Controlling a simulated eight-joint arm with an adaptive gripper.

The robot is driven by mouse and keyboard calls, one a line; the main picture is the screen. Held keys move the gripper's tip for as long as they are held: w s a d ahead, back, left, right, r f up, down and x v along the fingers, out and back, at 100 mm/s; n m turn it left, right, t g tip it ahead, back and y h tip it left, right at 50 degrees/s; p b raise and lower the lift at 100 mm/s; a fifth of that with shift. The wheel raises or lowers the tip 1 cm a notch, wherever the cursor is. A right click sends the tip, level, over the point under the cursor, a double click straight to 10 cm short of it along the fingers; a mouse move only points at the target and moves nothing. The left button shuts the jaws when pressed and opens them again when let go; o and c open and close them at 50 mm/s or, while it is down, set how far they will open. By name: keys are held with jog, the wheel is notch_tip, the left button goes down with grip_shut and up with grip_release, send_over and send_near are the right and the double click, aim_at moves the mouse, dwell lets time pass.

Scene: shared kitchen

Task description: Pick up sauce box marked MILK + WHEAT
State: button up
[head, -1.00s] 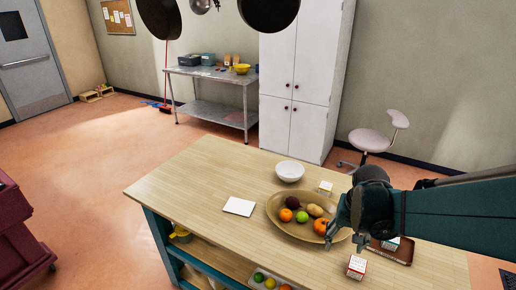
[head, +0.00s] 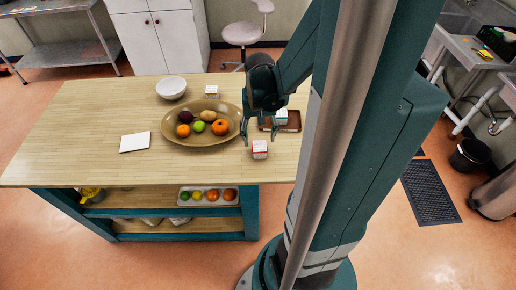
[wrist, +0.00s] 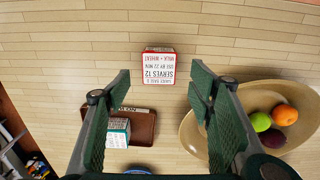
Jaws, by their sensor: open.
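The sauce box marked MILK + WHEAT (wrist: 159,66) is white with red edges and stands on the wooden counter. Its printing appears upside down in the wrist view. It also shows in the head view (head: 260,149), near the counter's front edge. My gripper (wrist: 160,72) is open and empty, with its fingers spread wide. In the wrist view the box lies between and slightly beyond the fingertips, with a gap on both sides. In the head view my gripper (head: 260,130) is above the counter, just behind the box.
A white and teal box (wrist: 118,128) stands on a brown tray (wrist: 142,127) beside my left finger. A large tan fruit bowl (wrist: 188,140) is close to my right finger. Another small box (head: 212,91) and a white bowl (head: 171,88) stand farther back. A white card (head: 135,142) lies left.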

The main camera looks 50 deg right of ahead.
aim_at(260, 146)
jog(key=shift+f, duration=0.1)
jog(key=shift+f, duration=1.15)
jog(key=shift+f, duration=0.1)
jog(key=shift+f+b, duration=0.45)
jog(key=shift+f, duration=2.1)
jog(key=shift+c, duration=0.5)
jog(key=c, duration=1)
